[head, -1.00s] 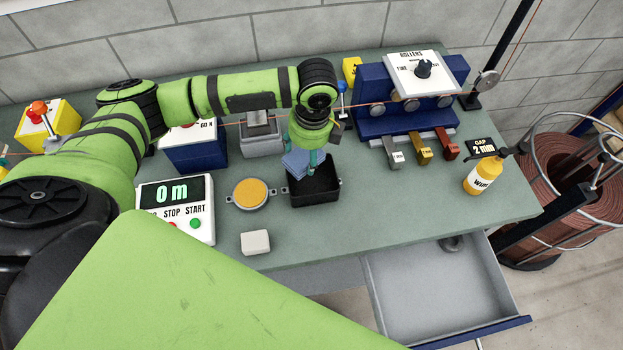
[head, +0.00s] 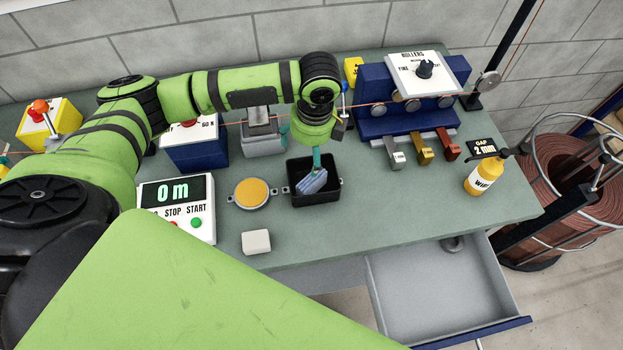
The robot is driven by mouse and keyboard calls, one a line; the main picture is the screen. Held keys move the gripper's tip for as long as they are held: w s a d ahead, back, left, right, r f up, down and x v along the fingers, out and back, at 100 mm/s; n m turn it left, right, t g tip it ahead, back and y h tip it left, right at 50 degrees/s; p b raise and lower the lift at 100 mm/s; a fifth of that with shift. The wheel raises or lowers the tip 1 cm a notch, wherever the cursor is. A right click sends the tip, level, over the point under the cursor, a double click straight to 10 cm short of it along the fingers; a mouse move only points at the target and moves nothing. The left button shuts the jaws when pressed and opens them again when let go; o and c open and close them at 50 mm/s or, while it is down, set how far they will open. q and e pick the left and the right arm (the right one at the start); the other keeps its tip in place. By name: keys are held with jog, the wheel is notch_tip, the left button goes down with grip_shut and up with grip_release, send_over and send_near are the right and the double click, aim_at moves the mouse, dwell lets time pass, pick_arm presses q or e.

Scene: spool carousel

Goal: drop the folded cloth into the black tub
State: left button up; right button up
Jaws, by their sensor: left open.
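The folded cloth (head: 312,180) is blue-grey and lies tilted inside the black tub (head: 338,190), which stands on the green bench. My left gripper (head: 304,150) hangs above the tub with its teal fingers apart. One finger ends close to the cloth's upper end; I cannot tell whether it touches. The other finger is partly hidden by the wrist. My right gripper is out of view.
A round orange-topped dish (head: 251,193) stands left of the tub, and a white block (head: 256,242) lies in front. The blue roller unit (head: 405,115) with coloured levers is to the right. An open drawer (head: 440,290) juts out below the bench.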

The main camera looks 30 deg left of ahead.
pick_arm(q)
notch_tip(320, 180, up, 10)
jog(key=d, duration=0.1)
jog(key=shift+s+r, duration=0.15)
jog(key=shift+s, duration=0.05)
jog(key=shift+d, duration=0.1)
dwell(0.3)
